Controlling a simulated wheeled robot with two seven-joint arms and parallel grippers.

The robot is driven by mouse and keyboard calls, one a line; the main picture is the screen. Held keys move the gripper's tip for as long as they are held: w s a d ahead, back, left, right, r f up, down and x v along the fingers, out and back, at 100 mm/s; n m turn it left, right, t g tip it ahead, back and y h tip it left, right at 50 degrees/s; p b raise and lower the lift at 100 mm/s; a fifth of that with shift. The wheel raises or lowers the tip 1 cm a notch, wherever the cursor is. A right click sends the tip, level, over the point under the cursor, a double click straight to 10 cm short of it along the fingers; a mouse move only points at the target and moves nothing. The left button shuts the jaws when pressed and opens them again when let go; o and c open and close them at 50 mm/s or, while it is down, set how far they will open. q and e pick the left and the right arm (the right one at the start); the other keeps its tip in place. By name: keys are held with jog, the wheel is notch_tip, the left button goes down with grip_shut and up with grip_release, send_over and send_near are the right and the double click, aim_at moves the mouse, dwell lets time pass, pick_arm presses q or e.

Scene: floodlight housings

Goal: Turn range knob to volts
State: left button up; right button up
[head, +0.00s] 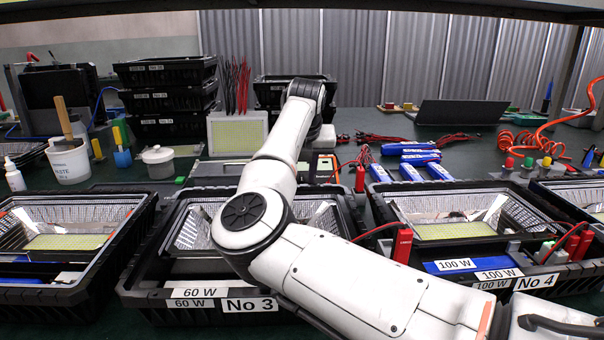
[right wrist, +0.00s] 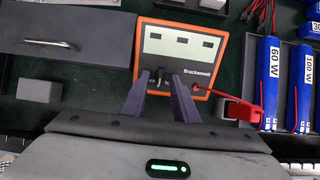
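The multimeter (right wrist: 180,55), an orange-edged unit marked Brackenvolt with a pale display face, lies on the dark green bench in the right wrist view. Its edge also shows beside my arm in the head view (head: 325,167). The dark range knob (right wrist: 158,77) is on its lower panel. My right gripper (right wrist: 160,79) reaches over that panel, its two fingers apart, one on each side of the knob, with gaps visible. Whether the fingertips are down at knob height is hard to tell. The knob's setting is unreadable. My left gripper is not in view.
A red lead plug (right wrist: 238,110) sits right of the meter. Blue battery packs (right wrist: 268,80) stand further right. A grey lidded box (right wrist: 75,45) is at left. Floodlight crates, including No 3 (head: 250,305) and No 4 (head: 535,281), line the bench front.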

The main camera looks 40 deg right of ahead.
jog(key=p+v, duration=0.1)
jog(key=v, duration=0.9)
